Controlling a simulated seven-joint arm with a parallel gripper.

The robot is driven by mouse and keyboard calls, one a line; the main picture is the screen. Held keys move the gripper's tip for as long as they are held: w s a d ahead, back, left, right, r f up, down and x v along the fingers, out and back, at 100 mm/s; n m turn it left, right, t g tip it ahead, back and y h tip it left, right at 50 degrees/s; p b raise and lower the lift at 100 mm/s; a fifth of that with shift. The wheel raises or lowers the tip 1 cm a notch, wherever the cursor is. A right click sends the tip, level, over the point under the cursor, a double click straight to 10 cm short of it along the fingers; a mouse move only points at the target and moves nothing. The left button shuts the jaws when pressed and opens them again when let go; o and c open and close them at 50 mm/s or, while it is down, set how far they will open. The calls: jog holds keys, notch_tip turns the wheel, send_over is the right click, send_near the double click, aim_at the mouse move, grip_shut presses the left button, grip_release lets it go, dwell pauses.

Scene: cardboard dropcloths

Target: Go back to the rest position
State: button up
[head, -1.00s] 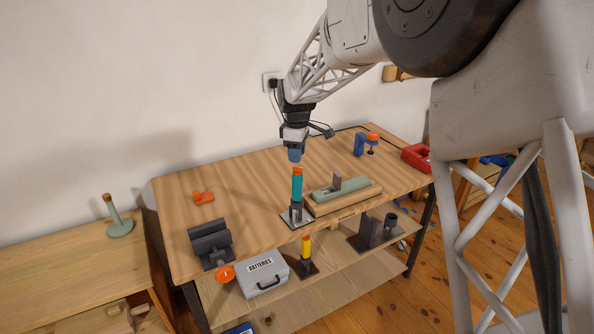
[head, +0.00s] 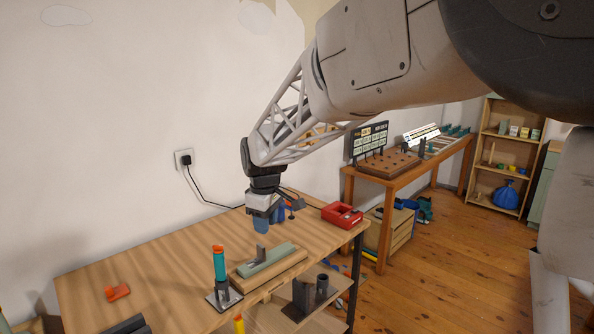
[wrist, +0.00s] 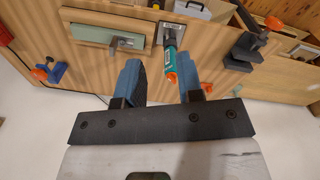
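My gripper (head: 262,226) hangs above the wooden workbench (head: 170,262) in the head view, pointing down. In the wrist view its two blue fingers (wrist: 164,88) are spread apart with nothing held between them; the gripper is open. A teal and orange cylinder (head: 219,264) stands upright in a dark holder on a metal plate (head: 224,298), to the left of and nearer than the gripper. In the wrist view the cylinder (wrist: 171,66) shows beyond the gap between the fingers, apart from them.
A green block on a wooden base (head: 268,262) lies right of the cylinder. A red tray (head: 342,215) is at the bench's right end and an orange piece (head: 117,292) at left. Another table (head: 390,176) and shelves (head: 508,150) stand farther right.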

jog(key=s+d+r+m, duration=0.3)
jog(key=s+d+m, duration=0.1)
jog(key=s+d, duration=0.55)
jog(key=s+d+f+m, duration=0.1)
jog(key=s+d+m, duration=0.2)
jog(key=s, duration=0.6)
jog(key=s+d+f+m+t, duration=0.1)
jog(key=s+d+m, duration=0.2)
jog(key=s+d, duration=0.5)
jog(key=s+d+f+m, duration=0.2)
jog(key=s+d, duration=0.4)
jog(key=s, duration=0.3)
jog(key=shift+s+m+t, duration=0.35)
jog(key=shift+m+t, duration=0.05)
jog(key=shift+m, duration=0.3)
dwell(0.9)
